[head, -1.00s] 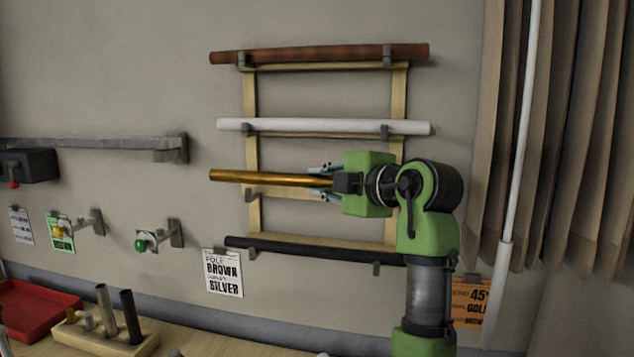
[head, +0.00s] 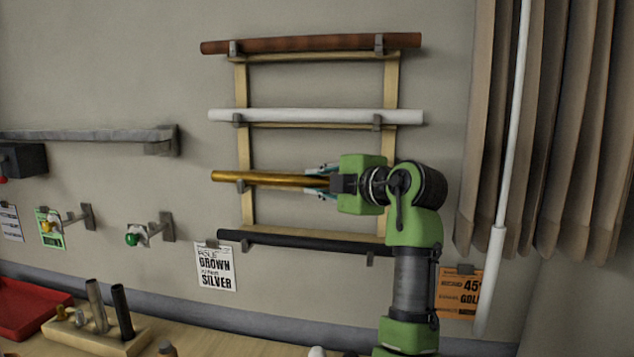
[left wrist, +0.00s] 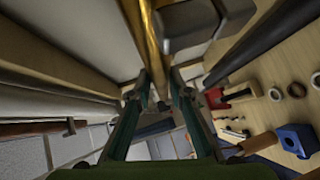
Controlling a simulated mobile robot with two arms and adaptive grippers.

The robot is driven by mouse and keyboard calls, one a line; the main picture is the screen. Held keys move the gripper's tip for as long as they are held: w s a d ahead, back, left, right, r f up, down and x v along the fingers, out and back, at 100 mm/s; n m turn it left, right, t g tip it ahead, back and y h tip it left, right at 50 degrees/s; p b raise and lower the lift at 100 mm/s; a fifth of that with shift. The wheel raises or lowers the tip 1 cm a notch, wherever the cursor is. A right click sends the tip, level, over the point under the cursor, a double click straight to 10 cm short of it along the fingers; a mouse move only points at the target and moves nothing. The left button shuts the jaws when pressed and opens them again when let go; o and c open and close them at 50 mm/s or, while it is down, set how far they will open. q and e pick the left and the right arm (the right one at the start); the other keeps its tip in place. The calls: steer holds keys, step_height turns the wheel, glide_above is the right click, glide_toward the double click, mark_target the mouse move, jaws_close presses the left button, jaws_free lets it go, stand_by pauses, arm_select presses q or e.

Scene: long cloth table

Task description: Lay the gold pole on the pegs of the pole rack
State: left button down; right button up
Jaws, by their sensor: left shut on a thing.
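The gold pole (head: 262,179) is level in front of the wooden pole rack (head: 391,84), between the white pole and the black pole. My left gripper (head: 322,181) is shut on the gold pole near its right part and hides its right end. In the left wrist view the gold pole (left wrist: 147,40) runs up from between my fingers (left wrist: 158,98). A grey peg (head: 241,187) shows just under the pole's left part; I cannot tell whether they touch. The right-hand peg is hidden behind my gripper. My right gripper is not in view.
The brown pole (head: 310,43), white pole (head: 310,116) and black pole (head: 300,240) rest on other pegs. A curtain (head: 570,130) and a white rod (head: 510,150) are at the right. Below is a table with a peg block (head: 110,342) and red tray (head: 25,310).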

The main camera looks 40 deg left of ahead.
arm_select(q)
steer(key=c, duration=1.8)
jaws_free()
steer(key=shift+d, duration=0.1)
steer(key=v, duration=0.7)
steer(key=shift+s+d+r, duration=0.1)
steer(key=shift+d, duration=0.1)
steer(key=shift+s, duration=0.1)
